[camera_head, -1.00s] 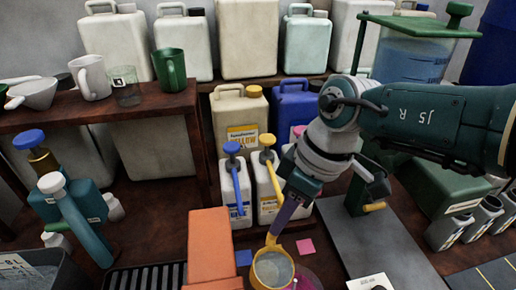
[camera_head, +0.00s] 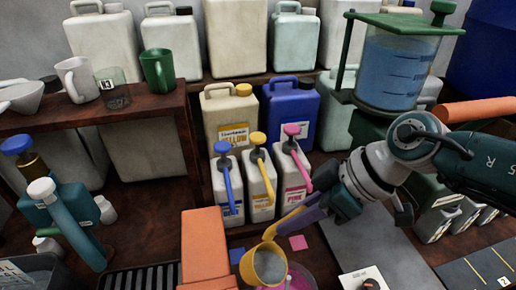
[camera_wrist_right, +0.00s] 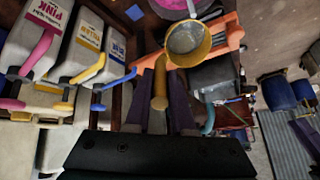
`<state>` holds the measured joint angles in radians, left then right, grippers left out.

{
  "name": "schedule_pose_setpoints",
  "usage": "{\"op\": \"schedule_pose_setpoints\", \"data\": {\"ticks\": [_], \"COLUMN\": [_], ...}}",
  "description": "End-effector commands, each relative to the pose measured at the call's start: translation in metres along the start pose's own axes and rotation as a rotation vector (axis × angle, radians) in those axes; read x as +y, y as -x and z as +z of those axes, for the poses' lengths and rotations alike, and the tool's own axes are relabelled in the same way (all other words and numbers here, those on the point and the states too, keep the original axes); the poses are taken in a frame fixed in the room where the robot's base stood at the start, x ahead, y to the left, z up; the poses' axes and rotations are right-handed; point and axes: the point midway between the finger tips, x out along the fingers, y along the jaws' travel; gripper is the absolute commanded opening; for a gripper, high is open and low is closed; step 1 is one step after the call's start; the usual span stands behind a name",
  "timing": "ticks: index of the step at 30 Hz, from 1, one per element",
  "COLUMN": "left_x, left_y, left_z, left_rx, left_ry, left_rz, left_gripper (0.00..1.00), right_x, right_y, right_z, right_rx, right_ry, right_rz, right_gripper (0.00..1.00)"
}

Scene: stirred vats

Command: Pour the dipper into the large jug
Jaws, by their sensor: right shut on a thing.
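The dipper is a yellow cup (camera_head: 266,266) with a yellow handle, holding something pale grey. It also shows in the right wrist view (camera_wrist_right: 206,46), with its handle (camera_wrist_right: 160,85) running back between my fingers. My right gripper (camera_head: 285,221), with purple fingers, is shut on the handle and holds the cup low at the front. A clear pink-tinted round vessel (camera_head: 299,279) is partly hidden behind and below the cup, and its pink rim shows in the wrist view (camera_wrist_right: 178,5). I cannot tell whether it is the large jug. My left gripper is not in view.
An orange block (camera_head: 206,244) stands close left of the dipper. Blue, yellow and pink pump bottles (camera_head: 260,190) stand behind it. A tank of blue liquid (camera_head: 398,68) is at back right. A grey mat (camera_head: 365,240) lies to the right.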

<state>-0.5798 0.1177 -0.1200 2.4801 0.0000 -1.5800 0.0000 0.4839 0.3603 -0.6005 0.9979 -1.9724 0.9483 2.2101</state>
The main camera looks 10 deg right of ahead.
Motion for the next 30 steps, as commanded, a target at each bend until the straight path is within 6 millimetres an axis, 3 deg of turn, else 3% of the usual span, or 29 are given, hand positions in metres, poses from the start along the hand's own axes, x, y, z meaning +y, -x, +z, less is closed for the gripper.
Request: {"op": "schedule_pose_setpoints", "data": {"ticks": [30], "left_x": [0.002], "left_y": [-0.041], "left_z": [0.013], "left_rx": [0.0], "left_ry": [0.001], "left_rz": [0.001], "left_gripper": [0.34], "right_x": [0.002], "right_y": [0.005], "right_z": [0.018], "right_rx": [0.19], "right_ry": [0.017], "right_rz": [-0.016], "right_gripper": [0.0]}}
